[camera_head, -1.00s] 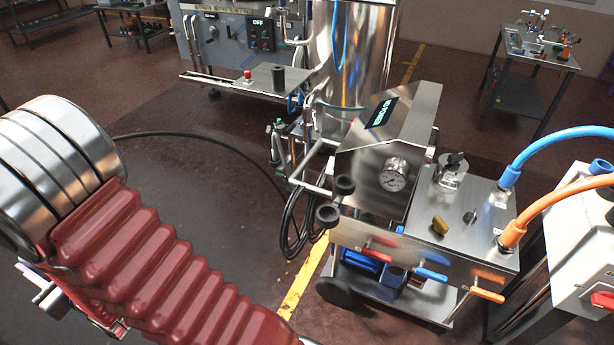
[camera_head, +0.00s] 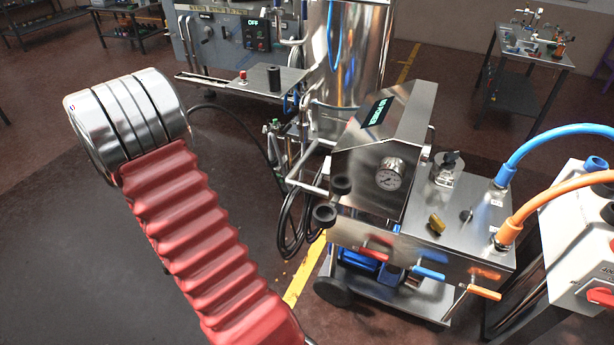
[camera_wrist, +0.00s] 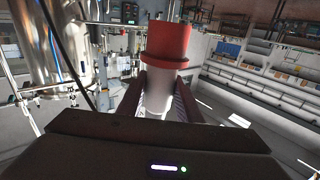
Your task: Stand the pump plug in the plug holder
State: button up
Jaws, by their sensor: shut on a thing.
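The pump plug (camera_wrist: 168,42) is red at its upper end with a pale body below. It shows in the wrist view, between the dark fingers of my gripper (camera_wrist: 162,86). My gripper is shut on the pale body, and the red end stands out beyond the fingertips. The plug is close to upright in that picture. In the head view my arm shows, but my gripper and the plug do not. I cannot make out the plug holder for certain in either view.
A steel pump cart (camera_head: 385,150) with a gauge and coloured handles stands right of centre. Blue (camera_head: 555,138) and orange (camera_head: 560,197) hoses arch beside a white switch box (camera_head: 580,235). A steel tank (camera_head: 345,50) stands behind. Dark floor lies open left of the cart.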

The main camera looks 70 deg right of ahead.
jog(key=s+d+f+m+g+h, duration=0.1)
jog(key=s+d+m+g+h, duration=0.15)
jog(key=s+d+g, duration=0.5)
jog(key=s+d+f+m+g+h, duration=0.15)
jog(key=s+d+m, duration=0.3)
jog(key=s, duration=0.55)
jog(key=s+d+m+g+y, duration=0.1)
jog(key=s+g, duration=0.3)
jog(key=s, duration=0.5)
jog(key=s+d+m+g+y, duration=0.1)
jog(key=s+d+m+g, duration=0.2)
jog(key=s, duration=0.6)
jog(key=shift+s+d+f+g, duration=0.2)
jog(key=shift+d+f+g, duration=0.2)
jog(key=shift+g, duration=0.3)
jog(key=shift+a, duration=0.1)
jog(key=shift+w+f, duration=0.1)
jog(key=shift+f, duration=4.65)
jog(key=shift+f, duration=0.4)
jog(key=o, duration=1.3)
